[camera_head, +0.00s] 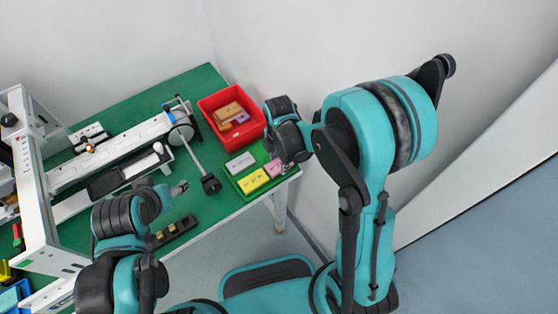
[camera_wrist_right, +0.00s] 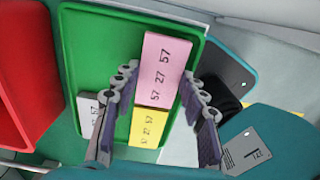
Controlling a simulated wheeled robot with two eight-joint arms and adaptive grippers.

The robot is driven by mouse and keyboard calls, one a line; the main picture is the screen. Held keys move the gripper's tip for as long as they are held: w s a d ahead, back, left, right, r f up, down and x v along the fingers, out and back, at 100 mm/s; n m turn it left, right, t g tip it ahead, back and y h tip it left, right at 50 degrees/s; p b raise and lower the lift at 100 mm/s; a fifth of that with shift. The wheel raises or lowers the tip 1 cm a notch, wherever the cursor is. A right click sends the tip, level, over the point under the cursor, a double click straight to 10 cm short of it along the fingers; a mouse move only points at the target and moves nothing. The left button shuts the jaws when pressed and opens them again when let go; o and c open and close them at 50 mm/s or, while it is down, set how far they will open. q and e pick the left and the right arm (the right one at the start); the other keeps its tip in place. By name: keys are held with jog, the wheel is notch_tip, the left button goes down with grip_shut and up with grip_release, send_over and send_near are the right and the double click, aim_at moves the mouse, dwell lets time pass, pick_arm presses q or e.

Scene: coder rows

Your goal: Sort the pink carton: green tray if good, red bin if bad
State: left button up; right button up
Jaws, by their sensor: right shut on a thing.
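The pink carton (camera_wrist_right: 162,68) bears the printed numbers 57 27 57. It lies in or just over the green tray (camera_wrist_right: 90,45), at the tray's right side in the wrist view; I cannot tell if it touches the floor. My right gripper (camera_wrist_right: 158,72) is shut on it, one finger on each side. In the head view the pink carton (camera_head: 273,169) is partly hidden by the right gripper (camera_head: 284,162), above the green tray (camera_head: 238,187). The red bin (camera_head: 205,105) stands behind the tray with brown and purple cartons inside. My left gripper (camera_head: 179,188) is over the table; its jaws are too small to read.
A yellow carton (camera_head: 254,180) and a white carton (camera_head: 240,163) lie in the green tray. A coding machine with a conveyor (camera_head: 120,140) fills the table's left. A dark holder (camera_head: 172,233) lies near the front edge. A wall rises behind the table.

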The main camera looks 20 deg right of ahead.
jog(key=o, duration=0.9)
jog(key=shift+r, duration=0.1)
notch_tip(320, 180, up, 12)
jog(key=s+d+r+m+t, duration=0.2)
jog(key=s+m, duration=0.3)
jog(key=m, duration=0.6)
jog(key=s+d+r+m+t, duration=0.2)
jog(key=s+m+t, duration=0.3)
jog(key=m, duration=0.6)
jog(key=shift+s+d+r, duration=0.15)
jog(key=shift+d+r, duration=0.2)
jog(key=shift+r, duration=0.1)
